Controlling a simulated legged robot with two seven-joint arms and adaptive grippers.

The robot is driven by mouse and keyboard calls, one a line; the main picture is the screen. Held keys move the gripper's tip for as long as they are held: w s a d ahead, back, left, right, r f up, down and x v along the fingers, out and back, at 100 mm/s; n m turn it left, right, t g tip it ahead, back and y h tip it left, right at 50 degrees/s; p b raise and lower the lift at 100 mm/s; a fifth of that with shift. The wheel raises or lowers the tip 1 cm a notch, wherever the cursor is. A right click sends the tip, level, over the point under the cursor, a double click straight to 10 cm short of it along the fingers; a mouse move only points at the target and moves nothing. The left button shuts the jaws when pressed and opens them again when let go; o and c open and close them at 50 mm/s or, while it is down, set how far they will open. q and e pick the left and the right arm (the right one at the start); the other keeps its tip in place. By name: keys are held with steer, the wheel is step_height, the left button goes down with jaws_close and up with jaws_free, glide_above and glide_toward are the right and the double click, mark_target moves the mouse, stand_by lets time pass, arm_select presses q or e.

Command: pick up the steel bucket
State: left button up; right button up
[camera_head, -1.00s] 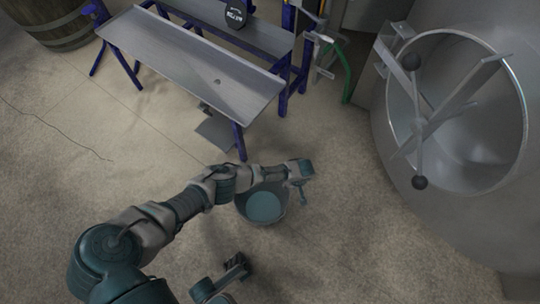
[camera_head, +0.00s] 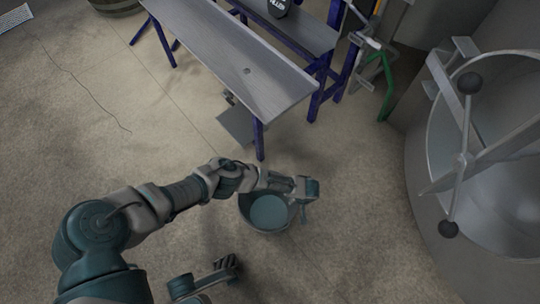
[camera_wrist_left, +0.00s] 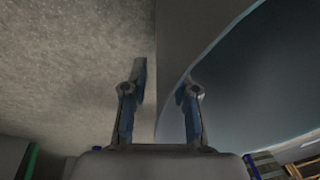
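The steel bucket (camera_head: 269,212) stands upright on the floor, its round blue-grey inside facing up. My left arm reaches over its far side, and my left gripper (camera_head: 304,208) is at its right rim. In the left wrist view, the two fingers of my left gripper (camera_wrist_left: 160,95) are apart. The bucket's wall and curved rim (camera_wrist_left: 218,45) come in between and beside them, with floor on the left and the bucket's inside on the right. Contact cannot be made out. My right gripper (camera_head: 228,263) is low in the head view, apart from the bucket; its fingers are unclear.
A grey metal bench (camera_head: 235,58) with blue legs stands behind the bucket. A large steel tank (camera_head: 430,215) with an open round hatch and a handled bar is on the right. The floor around the bucket is mostly clear.

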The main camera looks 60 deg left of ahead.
arm_select(q)
jaws_close()
